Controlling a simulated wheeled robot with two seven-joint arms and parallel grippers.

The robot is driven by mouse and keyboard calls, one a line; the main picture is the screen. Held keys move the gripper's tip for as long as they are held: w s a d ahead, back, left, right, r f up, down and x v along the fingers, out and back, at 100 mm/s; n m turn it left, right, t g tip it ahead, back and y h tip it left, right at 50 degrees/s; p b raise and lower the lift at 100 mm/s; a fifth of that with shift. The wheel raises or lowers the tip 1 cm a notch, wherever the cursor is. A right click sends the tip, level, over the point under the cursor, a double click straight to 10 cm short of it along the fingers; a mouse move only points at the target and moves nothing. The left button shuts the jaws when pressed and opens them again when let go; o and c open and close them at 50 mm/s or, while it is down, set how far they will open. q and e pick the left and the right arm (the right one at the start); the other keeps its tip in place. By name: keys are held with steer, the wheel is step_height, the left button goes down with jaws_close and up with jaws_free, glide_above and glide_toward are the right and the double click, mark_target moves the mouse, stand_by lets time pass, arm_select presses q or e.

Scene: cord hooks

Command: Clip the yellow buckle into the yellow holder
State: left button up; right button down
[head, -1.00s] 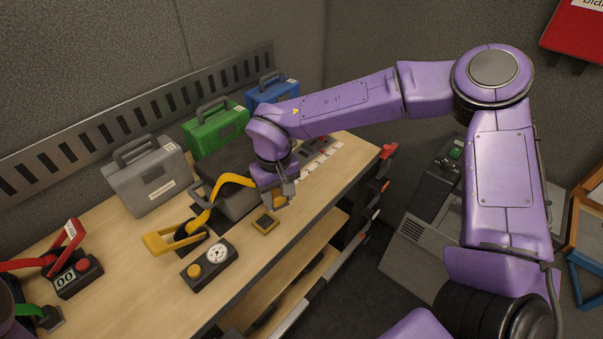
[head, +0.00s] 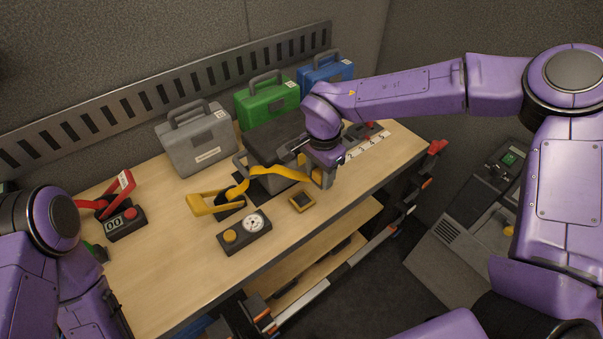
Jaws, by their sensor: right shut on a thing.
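My right gripper (head: 324,172) is shut on the yellow buckle (head: 327,180), which is partly hidden by the fingers. The buckle is held just above the table, behind and to the right of the yellow holder. The yellow holder (head: 302,201) is a small square with a yellow rim and dark middle, lying on the table top. A yellow strap (head: 275,173) runs from the buckle left to a yellow frame (head: 213,203) on a dark base. The buckle appears apart from the holder. My left arm shows at the lower left, but its gripper is out of sight.
A dark box with a gauge and yellow button (head: 244,232) stands in front of the strap. A grey case (head: 196,143), green case (head: 267,101) and blue case (head: 326,74) line the back. A red-handled device (head: 121,215) is at left. The table (head: 170,262) is clear at front left.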

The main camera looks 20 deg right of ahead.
steer(key=m, duration=0.5)
steer(key=shift+w+a+f+m, duration=0.1)
steer(key=shift+w+a+m, duration=0.15)
steer(key=shift+m, duration=0.05)
steer(key=m, duration=0.3)
steer(key=shift+w+a+f, duration=0.1)
steer(key=shift+a, duration=0.05)
steer(key=m, duration=0.5)
steer(key=shift+w+a+f+p, duration=0.15)
steer(key=shift+a+p, duration=0.1)
steer(key=shift+p, duration=0.15)
steer(key=m, duration=0.5)
steer(key=shift+w+a+f+m, duration=0.1)
steer(key=shift+w+a+m, duration=0.05)
steer(key=shift+a+m, duration=0.2)
steer(key=m, duration=0.5)
steer(key=a+m+p, duration=0.1)
steer(key=m, duration=0.5)
steer(key=f+m, duration=0.1)
steer(key=m, duration=0.5)
steer(key=shift+w+a, duration=0.4)
steer(key=shift+f, duration=0.1)
steer(key=shift+f+b, duration=1.85)
steer(key=shift+f, duration=1)
